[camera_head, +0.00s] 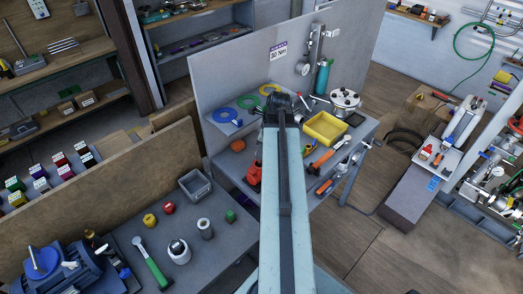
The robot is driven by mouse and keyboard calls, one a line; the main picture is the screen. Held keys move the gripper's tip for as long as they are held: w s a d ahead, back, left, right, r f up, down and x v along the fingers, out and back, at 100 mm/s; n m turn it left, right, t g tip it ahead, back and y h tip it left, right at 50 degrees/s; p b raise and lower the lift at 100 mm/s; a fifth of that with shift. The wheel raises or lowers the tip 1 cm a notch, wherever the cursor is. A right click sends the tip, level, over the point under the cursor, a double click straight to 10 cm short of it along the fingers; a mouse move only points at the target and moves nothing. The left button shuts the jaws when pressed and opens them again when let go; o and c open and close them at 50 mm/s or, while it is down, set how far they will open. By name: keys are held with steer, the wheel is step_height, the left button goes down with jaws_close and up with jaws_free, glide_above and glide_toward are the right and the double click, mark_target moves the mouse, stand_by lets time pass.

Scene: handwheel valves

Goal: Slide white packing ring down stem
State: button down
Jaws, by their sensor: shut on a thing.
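My gripper (279,104) is at the far end of my arm, over the back workbench (243,160). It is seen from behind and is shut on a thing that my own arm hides. I cannot make out the white packing ring or the stem it belongs on. A silver, round, lidded metal body (345,101) stands on the bench to the right of my gripper. A blue ring-shaped part (227,117), a green one (248,101) and a yellow one (270,89) lie to its left and behind.
A yellow tray (326,128) and orange-handled tools (321,159) lie right of my arm. A red tool (254,175) stands close on its left. A grey panel (230,65) closes the bench's back. The left bench holds a grey bin (195,186) and a blue machine (45,265).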

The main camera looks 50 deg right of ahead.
steer(key=shift+f+b, duration=1.7)
steer(key=c, duration=1)
jaws_free()
steer(key=shift+o, duration=0.2)
steer(key=shift+r, duration=0.1)
steer(key=p+v, duration=0.7)
steer(key=shift+r+p, duration=0.3)
steer(key=shift+s+f, duration=0.1)
steer(key=shift+s, duration=0.05)
